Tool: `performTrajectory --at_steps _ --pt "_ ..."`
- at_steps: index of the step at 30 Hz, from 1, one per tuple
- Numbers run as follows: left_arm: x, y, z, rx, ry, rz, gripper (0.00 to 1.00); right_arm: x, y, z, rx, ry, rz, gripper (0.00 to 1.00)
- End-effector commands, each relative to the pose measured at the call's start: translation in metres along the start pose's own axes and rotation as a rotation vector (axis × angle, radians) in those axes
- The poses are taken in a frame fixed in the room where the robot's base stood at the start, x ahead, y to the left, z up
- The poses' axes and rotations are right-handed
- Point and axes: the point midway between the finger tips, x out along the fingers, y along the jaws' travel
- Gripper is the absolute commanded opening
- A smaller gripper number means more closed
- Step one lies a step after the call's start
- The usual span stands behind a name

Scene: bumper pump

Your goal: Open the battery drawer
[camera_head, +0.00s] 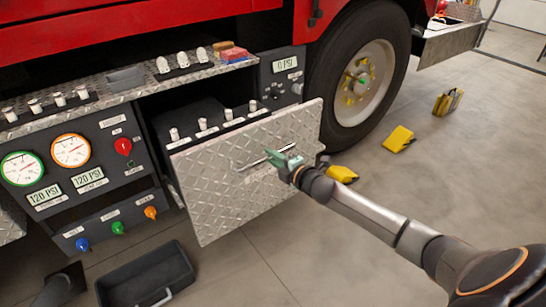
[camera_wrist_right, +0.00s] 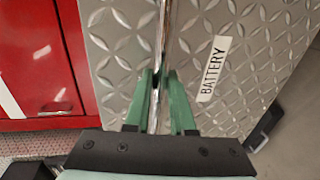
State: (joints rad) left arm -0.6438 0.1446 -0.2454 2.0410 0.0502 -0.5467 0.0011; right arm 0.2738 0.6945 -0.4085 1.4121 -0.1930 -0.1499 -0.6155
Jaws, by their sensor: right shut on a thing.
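The battery drawer (camera_head: 222,190) has a diamond-plate metal front and stands out from the red truck's side panel. Its dark inside shows behind the front's top edge. In the right wrist view the drawer front (camera_wrist_right: 255,50) carries a label reading BATTERY. A thin metal bar handle (camera_head: 252,163) is on the front; it also shows in the right wrist view (camera_wrist_right: 164,35). My right gripper (camera_head: 279,160) has its green fingers on either side of the bar, shut on it; they also show in the right wrist view (camera_wrist_right: 160,80). My left gripper is not in view.
A pump panel (camera_head: 105,145) with gauges and coloured knobs is left of the drawer. A black bin (camera_head: 140,280) lies on the floor below. A large wheel (camera_head: 358,75) stands to the right, with yellow wheel chocks (camera_head: 398,139) on the open floor.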

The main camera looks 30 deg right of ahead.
Motion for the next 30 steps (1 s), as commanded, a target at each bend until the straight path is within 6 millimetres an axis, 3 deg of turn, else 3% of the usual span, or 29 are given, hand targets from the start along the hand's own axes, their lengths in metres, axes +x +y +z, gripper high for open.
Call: performTrajectory --at_steps 8,9,17,26,30 --pt "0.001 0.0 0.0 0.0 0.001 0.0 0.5 -0.001 -0.006 0.004 -0.001 -0.01 -0.013 0.0" --pt "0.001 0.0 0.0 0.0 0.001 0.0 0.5 -0.001 -0.006 0.004 -0.001 -0.01 -0.013 0.23" --pt "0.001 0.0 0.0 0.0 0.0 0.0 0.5 0.0 -0.003 0.002 -0.001 -0.006 -0.007 0.52" --pt "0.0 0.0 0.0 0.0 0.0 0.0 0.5 -0.002 -0.002 0.001 0.0 -0.003 -0.004 0.52" --pt "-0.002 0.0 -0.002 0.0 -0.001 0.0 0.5 -0.012 -0.002 0.001 0.001 -0.002 -0.005 0.52"
